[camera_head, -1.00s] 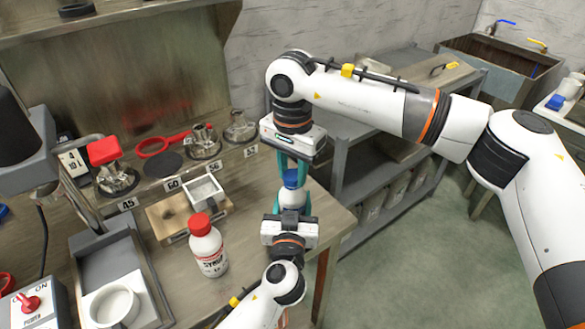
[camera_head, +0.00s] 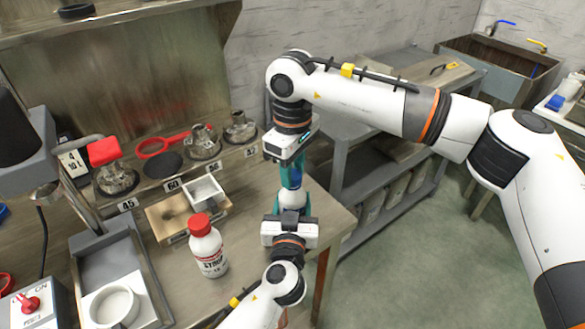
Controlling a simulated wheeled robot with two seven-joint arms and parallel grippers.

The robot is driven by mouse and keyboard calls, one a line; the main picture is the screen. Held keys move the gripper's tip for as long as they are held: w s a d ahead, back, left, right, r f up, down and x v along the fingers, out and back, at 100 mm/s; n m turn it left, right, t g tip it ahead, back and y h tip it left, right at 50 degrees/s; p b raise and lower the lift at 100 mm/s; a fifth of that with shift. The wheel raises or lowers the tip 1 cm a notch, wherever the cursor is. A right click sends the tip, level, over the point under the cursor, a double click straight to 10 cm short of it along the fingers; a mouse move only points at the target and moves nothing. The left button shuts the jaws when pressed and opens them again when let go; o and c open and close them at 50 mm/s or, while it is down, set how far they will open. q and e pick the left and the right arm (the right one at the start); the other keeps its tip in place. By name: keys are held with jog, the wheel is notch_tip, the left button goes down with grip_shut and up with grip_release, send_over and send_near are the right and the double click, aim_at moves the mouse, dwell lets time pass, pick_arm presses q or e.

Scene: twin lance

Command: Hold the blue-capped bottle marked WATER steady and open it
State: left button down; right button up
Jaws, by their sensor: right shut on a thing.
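The blue-capped bottle (camera_head: 292,199) stands upright near the right edge of the bench. Its white body shows, but its marking is hidden. My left gripper (camera_head: 292,207) reaches in from the front, with its teal fingers on both sides of the body, shut on it. My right gripper (camera_head: 291,174) points down from above, shut on the blue cap (camera_head: 292,180). Its fingers hide part of the cap. I cannot tell whether the cap is apart from the bottle neck.
A red-capped bottle marked SYRUP (camera_head: 208,249) stands left of my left gripper. Burner-like fittings (camera_head: 202,141) line the back. A grey shelf unit (camera_head: 345,170) stands right of the bench.

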jog(key=o, duration=1.1)
jog(key=shift+c, duration=0.2)
